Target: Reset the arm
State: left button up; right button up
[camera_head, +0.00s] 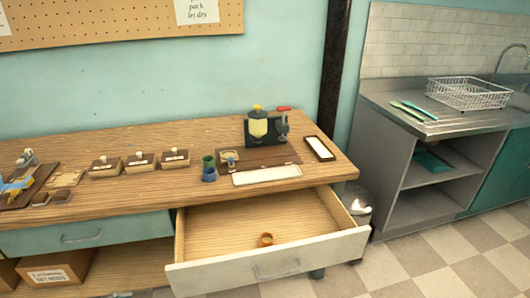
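Neither of my arms nor grippers shows in the head view. The wooden workbench (130,194) stands along the wall with its right drawer (222,222) pulled open. A small orange-brown ring-shaped item (266,240) lies in the drawer near its front. On the bench, a dark device with a yellow container (258,126) stands at the back right. Green and blue cups (208,168) sit left of a white tray (268,175).
Several labelled boxes (141,162) line the bench. A blue-and-yellow item (16,186) lies on a board at far left. The open drawer juts into the floor space. At right stand a steel counter (445,122) and a wire rack (468,93). Checkered floor (430,262) is clear.

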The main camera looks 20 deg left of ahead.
pick_arm(q)
jog(key=s+a+f+n+g+y, duration=0.2)
jog(key=s+a+f+y, duration=0.2)
jog(key=s+a+f, duration=0.25)
jog(key=s+d+f+n+g+y, duration=0.2)
jog(key=s+f+n+g, duration=0.15)
jog(key=s+f, duration=0.8)
jog(key=s+d+f+n+g+h, duration=0.1)
jog(key=s+d+f+g, duration=0.2)
jog(key=d, duration=0.5)
jog(key=s+d+f+n+g, duration=0.1)
jog(key=s+d+f, duration=0.3)
jog(key=d, duration=0.4)
jog(key=w+d+f+h, duration=0.1)
jog(key=w+d, duration=0.2)
jog(key=d, duration=0.3)
jog(key=w+d+f+t+h, duration=0.1)
jog(key=w+d, duration=0.3)
jog(key=d, duration=0.1)
jog(key=shift+w+d+f+p, duration=0.2)
jog(key=shift+w+d+p, duration=0.05)
jog(key=shift+d+p, duration=0.1)
jog(key=shift+n, duration=0.25)
